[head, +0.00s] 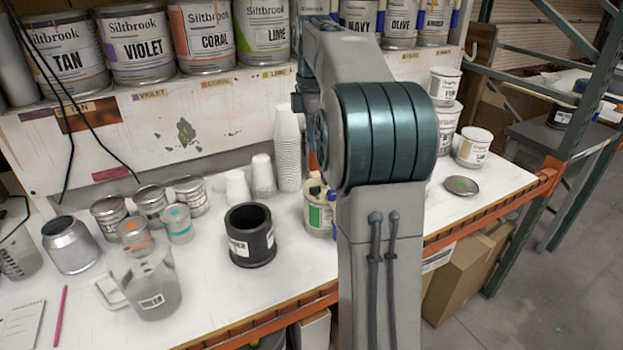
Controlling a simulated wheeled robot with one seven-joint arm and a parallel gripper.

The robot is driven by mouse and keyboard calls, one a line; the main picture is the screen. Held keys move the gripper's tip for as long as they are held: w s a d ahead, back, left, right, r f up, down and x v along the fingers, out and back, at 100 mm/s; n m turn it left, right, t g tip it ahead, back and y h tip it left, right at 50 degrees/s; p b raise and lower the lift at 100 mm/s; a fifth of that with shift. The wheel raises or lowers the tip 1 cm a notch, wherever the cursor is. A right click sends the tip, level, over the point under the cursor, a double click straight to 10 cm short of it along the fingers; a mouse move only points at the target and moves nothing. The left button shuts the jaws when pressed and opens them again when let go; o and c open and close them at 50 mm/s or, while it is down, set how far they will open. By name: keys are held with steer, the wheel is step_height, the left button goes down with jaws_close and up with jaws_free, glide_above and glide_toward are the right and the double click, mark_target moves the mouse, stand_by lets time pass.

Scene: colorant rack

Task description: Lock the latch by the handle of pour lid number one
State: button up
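No pour lid, handle or latch can be made out in the head view. My arm (385,140) rises through the middle and covers part of the shelf and bench. My gripper is not in view, hidden behind the arm or outside the picture.
The white bench (215,285) holds a black cup (250,240), a clear jug (150,285), a metal cup (70,246), stacked white cups (288,150) and several small cans. More cans, including the olive can (401,22), stand on the shelf right of my arm.

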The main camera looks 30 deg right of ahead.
mark_target(315, 187)
steer(key=shift+n, duration=0.3)
steer(key=f, duration=0.9)
steer(key=d+f, duration=0.1)
steer(key=f, duration=0.3)
steer(key=shift+w+f, duration=0.3)
jaws_close()
